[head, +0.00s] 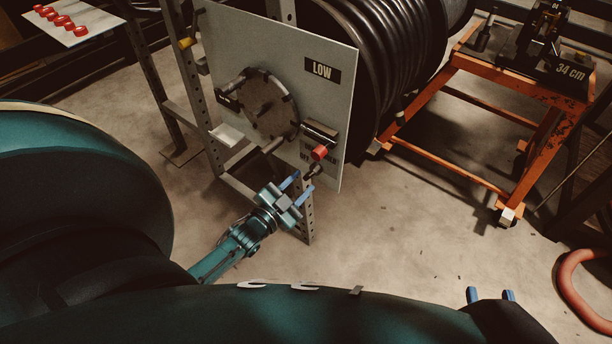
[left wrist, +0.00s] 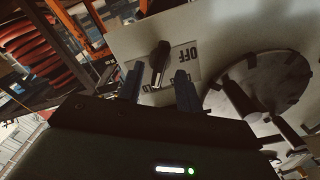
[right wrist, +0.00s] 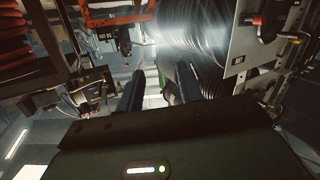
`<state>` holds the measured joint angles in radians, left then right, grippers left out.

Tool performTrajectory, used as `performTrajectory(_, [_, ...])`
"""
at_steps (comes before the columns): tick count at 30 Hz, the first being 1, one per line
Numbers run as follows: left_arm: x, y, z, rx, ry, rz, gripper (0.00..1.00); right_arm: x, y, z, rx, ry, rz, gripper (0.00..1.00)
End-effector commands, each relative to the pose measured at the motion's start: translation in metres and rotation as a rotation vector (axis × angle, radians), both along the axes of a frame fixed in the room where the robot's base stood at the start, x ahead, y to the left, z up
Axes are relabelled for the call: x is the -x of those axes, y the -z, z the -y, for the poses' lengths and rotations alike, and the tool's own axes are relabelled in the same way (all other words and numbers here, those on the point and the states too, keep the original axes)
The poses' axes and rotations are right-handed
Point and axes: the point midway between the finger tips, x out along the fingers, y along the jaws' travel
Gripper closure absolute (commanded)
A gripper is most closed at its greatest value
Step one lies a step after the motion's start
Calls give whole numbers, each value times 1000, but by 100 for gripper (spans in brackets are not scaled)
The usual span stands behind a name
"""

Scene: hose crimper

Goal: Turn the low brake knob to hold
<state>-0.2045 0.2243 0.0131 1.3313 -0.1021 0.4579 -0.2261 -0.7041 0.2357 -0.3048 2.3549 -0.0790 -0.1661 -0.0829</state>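The grey panel (head: 230,45) marked LOW stands at the centre of the head view. Low on it is a label (head: 331,172) with OFF and partly covered letters. The dark brake knob (head: 312,172) sticks out in front of this label. In the left wrist view the knob (left wrist: 160,62) is a dark elongated handle beside the word OFF, which appears upside down. My left gripper (head: 298,188) is open, its blue fingers on either side of the knob's line, with no clear contact. My right gripper (head: 490,295) is open and empty, away from the panel at lower right.
A round crank disc (head: 268,105) with handles is on the panel, left of the knob. A red-ended part (head: 319,153) sits just above the knob. A black hose reel (head: 385,60) is behind the panel. An orange cart (head: 490,65) stands at right. The floor between is clear.

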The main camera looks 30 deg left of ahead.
Motion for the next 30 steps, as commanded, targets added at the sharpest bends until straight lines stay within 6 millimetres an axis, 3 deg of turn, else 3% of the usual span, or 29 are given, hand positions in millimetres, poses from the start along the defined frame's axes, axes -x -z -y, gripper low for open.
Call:
performTrajectory(6, [53, -2, -4, 1, -1, -5, 65, 2, -3, 3, 7, 10, -81, 64])
performTrajectory(13, [89, 0, -7, 0, -1, -3, 65, 4, -1, 4, 10, 13, -129, 64])
performTrajectory(18, [98, 0, -7, 0, -1, -1, 65, 5, 0, 5, 11, 13, -143, 64])
performTrajectory(30, [98, 0, -8, 0, -1, -1, 65, 5, 0, 5, 12, 14, -143, 64])
